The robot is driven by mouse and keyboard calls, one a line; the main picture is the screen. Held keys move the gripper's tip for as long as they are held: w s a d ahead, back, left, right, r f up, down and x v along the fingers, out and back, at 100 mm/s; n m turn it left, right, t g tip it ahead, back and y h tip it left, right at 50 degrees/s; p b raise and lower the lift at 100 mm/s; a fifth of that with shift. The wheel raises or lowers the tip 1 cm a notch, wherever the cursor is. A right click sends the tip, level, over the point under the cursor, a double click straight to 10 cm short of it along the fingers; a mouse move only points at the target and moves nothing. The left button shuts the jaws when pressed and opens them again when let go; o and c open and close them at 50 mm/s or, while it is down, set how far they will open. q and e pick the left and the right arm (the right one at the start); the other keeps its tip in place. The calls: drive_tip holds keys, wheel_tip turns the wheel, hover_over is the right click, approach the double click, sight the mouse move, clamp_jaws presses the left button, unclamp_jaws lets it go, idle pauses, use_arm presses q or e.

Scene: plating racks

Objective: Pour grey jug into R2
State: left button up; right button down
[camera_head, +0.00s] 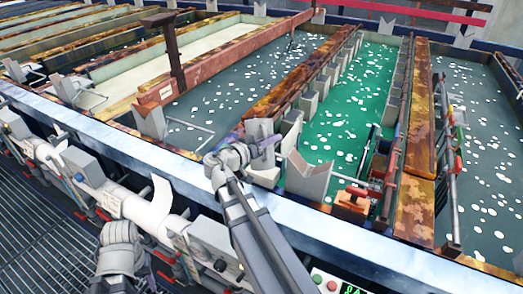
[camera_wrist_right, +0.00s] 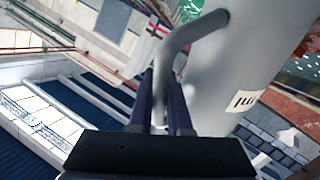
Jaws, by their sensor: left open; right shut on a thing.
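The grey jug (camera_wrist_right: 240,65) is large in the right wrist view, a smooth grey cylinder with a bent grey handle and a white label. My right gripper (camera_wrist_right: 160,95) is shut on the handle. In the head view my right gripper (camera_head: 268,144) is over the near tank rim, where I cannot clearly separate the jug from grey blocks behind. My left gripper (camera_head: 120,245) is low at the front, open, its fingers hardly visible, away from the jug. No R2 mark is readable; tanks with green liquid (camera_head: 345,105) and dark grey liquid (camera_head: 215,100) lie behind the rim.
A rust-red bar (camera_head: 225,65) with a dark upright post (camera_head: 173,50) crosses the left tanks. Grey V-shaped saddles (camera_head: 307,178) stand on the near rim (camera_head: 150,158). An orange block (camera_head: 351,203) sits at the green tank's front. Pipes and boxes line the front; grating (camera_head: 40,225) lies lower left.

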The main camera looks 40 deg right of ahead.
drive_tip(key=shift+f+m+h+b, duration=0.5)
drive_tip(key=shift+m+b, duration=0.2)
drive_tip(key=shift+b, duration=0.5)
drive_tip(key=shift+r+t, duration=0.1)
drive_tip(key=shift+t, duration=0.2)
drive_tip(key=shift+f+m+b, duration=0.3)
drive_tip(key=shift+f+b, duration=0.05)
drive_tip(key=shift+b, duration=0.4)
